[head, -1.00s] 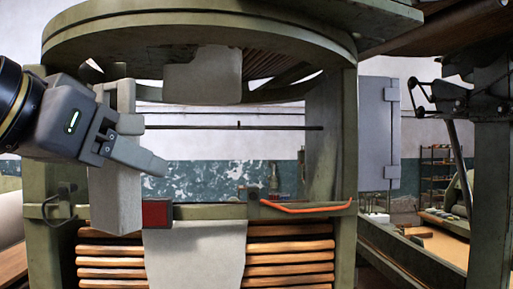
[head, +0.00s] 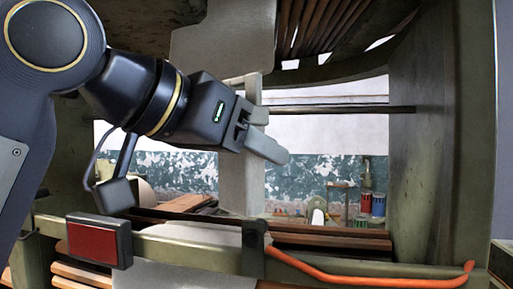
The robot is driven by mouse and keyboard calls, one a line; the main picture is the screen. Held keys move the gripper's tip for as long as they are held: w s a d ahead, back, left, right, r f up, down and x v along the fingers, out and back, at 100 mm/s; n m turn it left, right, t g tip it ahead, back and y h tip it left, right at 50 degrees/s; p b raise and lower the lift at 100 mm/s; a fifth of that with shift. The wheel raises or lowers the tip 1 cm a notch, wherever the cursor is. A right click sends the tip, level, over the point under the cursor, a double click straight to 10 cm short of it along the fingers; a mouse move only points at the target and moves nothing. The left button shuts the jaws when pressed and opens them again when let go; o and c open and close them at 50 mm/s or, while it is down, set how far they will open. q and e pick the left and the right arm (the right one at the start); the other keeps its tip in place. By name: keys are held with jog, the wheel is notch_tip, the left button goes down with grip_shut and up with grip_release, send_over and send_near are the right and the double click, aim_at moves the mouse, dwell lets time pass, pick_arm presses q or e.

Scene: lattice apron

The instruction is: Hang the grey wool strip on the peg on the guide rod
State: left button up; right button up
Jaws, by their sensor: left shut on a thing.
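My left gripper (head: 270,133) is shut on the grey wool strip (head: 241,184). The strip sticks up a little above the fingers and hangs down below them, close to upright, in the opening of the green frame. The dark guide rod (head: 345,109) runs level across the opening and shows to the right of the fingers. The gripper and strip overlap the rod's line in the picture; I cannot tell whether they touch it. The peg is not visible now, perhaps hidden behind the gripper or strip. My right gripper is not in view.
A front rail (head: 200,250) with a red block (head: 93,242) and an orange bent bar (head: 370,279) crosses below. Grey cloth (head: 222,48) hangs from above, and more (head: 175,275) lies below the rail. A green side post (head: 428,140) bounds the opening at right.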

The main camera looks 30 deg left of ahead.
pick_arm(q)
jog(key=shift+w+a, duration=0.25)
jog(key=shift+w, duration=0.7)
jog(key=shift+w+a, duration=0.25)
jog(key=shift+w, duration=0.65)
jog(key=shift+w+a, duration=0.25)
jog(key=shift+w, duration=0.7)
jog(key=shift+w+a, duration=0.2)
jog(key=shift+w, duration=0.45)
jog(key=shift+w+a, duration=0.15)
jog(key=shift+w, duration=0.5)
jog(key=shift+w, duration=0.35)
jog(key=shift+a+f, duration=0.1)
jog(key=shift+f, duration=0.15)
jog(key=shift+w+f+b, duration=0.2)
jog(key=shift+f+b, duration=0.15)
jog(key=shift+b, duration=0.05)
dwell(0.6)
jog(key=o, duration=1)
jog(key=shift+o, duration=0.2)
